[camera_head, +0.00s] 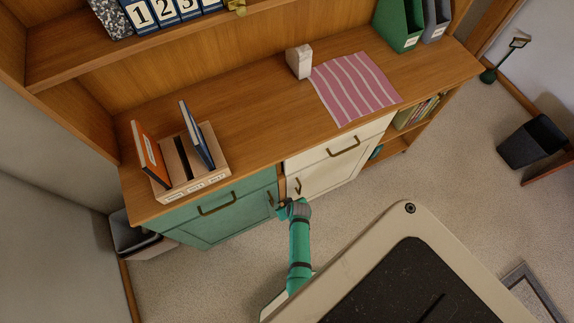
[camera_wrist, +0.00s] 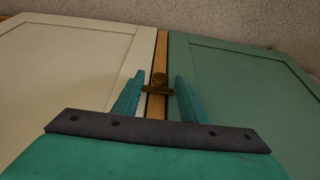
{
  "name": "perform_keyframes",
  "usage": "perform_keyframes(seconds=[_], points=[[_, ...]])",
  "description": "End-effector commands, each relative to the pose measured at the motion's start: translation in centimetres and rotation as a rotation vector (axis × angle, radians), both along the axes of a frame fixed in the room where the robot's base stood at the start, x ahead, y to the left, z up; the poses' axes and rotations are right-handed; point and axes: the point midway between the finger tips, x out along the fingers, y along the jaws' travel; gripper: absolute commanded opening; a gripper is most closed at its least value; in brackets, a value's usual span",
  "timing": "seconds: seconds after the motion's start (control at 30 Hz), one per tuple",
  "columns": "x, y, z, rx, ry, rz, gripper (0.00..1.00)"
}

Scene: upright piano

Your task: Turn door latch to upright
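The door latch (camera_wrist: 158,90) is a small dark brass bar with a round knob. It is on the narrow wooden strip between the cream door (camera_wrist: 65,70) and the green door (camera_wrist: 235,85). The bar lies crosswise to the strip. My gripper (camera_wrist: 160,77) is open, with one teal finger on each side of the latch. There are visible gaps between the latch and both fingers. In the head view my gripper (camera_head: 284,208) is low at the cabinet front, near the seam between the doors, and the latch cannot be made out there.
The green door (camera_head: 220,222) and cream door (camera_head: 322,177) look closed. Bow handles (camera_head: 217,205) are on the drawers above. The wooden top holds a book rack (camera_head: 205,180), a white box (camera_head: 299,61) and a striped cloth (camera_head: 352,87). Carpet (camera_head: 440,170) is open to the right.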

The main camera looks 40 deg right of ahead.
Motion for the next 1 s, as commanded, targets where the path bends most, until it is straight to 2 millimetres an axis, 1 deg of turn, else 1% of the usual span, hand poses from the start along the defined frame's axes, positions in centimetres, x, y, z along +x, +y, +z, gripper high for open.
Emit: perform_keyframes(seconds=[0.03, 0.07, 0.1, 0.17, 0.2, 0.43, 0.8, 1.0], points=[[-0.01, 0.01, 0.01, 0.0, 0.0, 0.0, 0.36], [-0.01, 0.01, 0.01, 0.0, 0.0, 0.0, 0.29], [-0.01, 0.01, 0.01, 0.0, 0.0, 0.0, 0.19], [-0.01, 0.01, 0.01, 0.0, 0.0, 0.0, 0.05], [-0.01, 0.01, 0.01, 0.0, 0.0, 0.0, 0.0], [-0.1, -0.18, -0.05, 0.033, -0.004, -0.002, 0.0], [-0.26, -0.7, -0.16, 0.243, -0.055, -0.004, 0.0], [-0.31, -0.61, -0.13, 0.259, -0.06, -0.001, 0.0]])
